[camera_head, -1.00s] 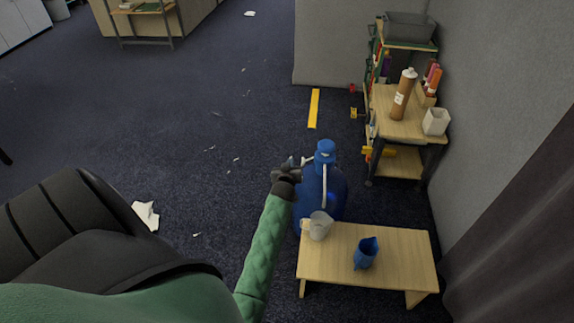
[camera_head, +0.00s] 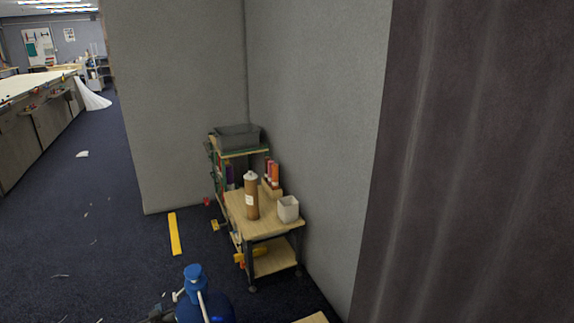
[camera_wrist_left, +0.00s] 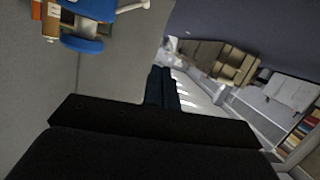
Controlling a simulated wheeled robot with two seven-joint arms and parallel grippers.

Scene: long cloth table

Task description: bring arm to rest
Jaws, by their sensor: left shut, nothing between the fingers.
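My left gripper (camera_head: 162,306) shows at the bottom edge of the head view, beside the big blue bottle (camera_head: 205,311) and to its left. Most of my left arm is out of the picture. In the left wrist view the two dark fingers (camera_wrist_left: 161,87) are together with nothing between them. A blue object with a pale handle (camera_wrist_left: 85,42) shows at the top left of that view; I cannot tell for certain that it is the bottle. My right gripper is in neither view.
A wooden shelf cart (camera_head: 262,229) holds a brown bottle (camera_head: 251,197), a white cup (camera_head: 288,209) and a grey bin (camera_head: 238,137). A grey wall and dark curtain (camera_head: 470,160) close off the right. Dark floor (camera_head: 100,250) is mostly clear at left.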

